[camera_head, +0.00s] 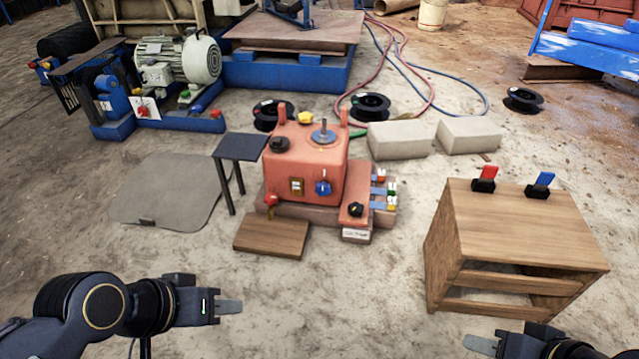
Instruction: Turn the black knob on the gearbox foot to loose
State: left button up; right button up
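The red gearbox (305,165) stands on the ground in the middle of the view. Its low red foot (354,222) sticks out at the front right and carries a black knob (355,210) on top. A white label (356,234) is on the foot's front face; I cannot read its words or the knob's setting. My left gripper (229,307) is at the lower left, in front of the gearbox and apart from it. My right gripper (482,344) is at the bottom right, in front of the wooden stand. Both are seen edge-on, so their finger gaps do not show.
A wooden stand (530,237) with red and blue clips is at the right. A small dark table (242,147) stands left of the gearbox, and a wooden board (272,236) lies before it. Coloured parts (385,192) sit right of the foot. Ground before the foot is clear.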

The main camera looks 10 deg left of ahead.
aim_at(355, 209)
jog(key=i+u, duration=0.35)
jog(key=i+l+u, duration=0.15)
jog(key=i+u, duration=0.2)
jog(key=i+l+u, duration=0.2)
jog(key=u, duration=0.15)
jog(key=i, duration=0.1)
